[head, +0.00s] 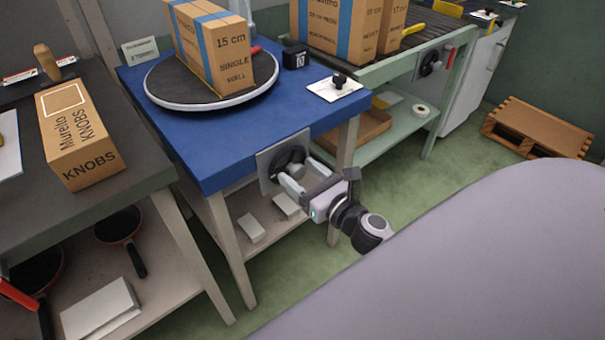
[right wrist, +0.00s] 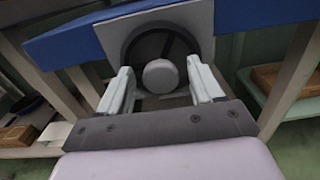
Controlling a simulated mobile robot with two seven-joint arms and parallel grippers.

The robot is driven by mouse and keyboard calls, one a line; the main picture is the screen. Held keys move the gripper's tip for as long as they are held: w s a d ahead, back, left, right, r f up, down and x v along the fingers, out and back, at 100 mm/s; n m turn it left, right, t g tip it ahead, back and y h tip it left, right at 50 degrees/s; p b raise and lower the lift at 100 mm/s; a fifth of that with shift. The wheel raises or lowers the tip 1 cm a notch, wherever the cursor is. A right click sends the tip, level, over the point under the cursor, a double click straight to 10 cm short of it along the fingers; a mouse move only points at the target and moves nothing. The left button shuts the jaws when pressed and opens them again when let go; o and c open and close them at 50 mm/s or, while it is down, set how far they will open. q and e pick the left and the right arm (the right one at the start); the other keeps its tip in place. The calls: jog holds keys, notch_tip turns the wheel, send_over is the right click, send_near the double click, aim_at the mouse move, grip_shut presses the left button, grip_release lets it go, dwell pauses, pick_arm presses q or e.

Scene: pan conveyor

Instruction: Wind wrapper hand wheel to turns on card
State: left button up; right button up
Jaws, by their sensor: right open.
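The wrapper hand wheel (head: 289,158) is a dark wheel on a grey plate (head: 266,172) at the front of the blue table. In the right wrist view the wheel (right wrist: 134,50) shows a round grey knob (right wrist: 160,76) toward its lower part. My right gripper (head: 292,178) is open in front of the wheel. In the right wrist view its fingers (right wrist: 162,88) stand on either side of the knob, apart from it. A white card (head: 335,91) with a black knob lies on the blue table; its writing is too small to read. My left gripper is not in view.
A round turntable (head: 180,104) on the blue table (head: 200,147) carries a strapped carton (head: 208,50). A KNOBS carton (head: 75,135) stands on the grey bench at left. A conveyor (head: 400,58) with cartons stands behind. Pans (head: 118,226) lie on the lower left shelf.

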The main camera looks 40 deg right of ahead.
jog(key=c, duration=1)
jog(key=shift+m, duration=0.3)
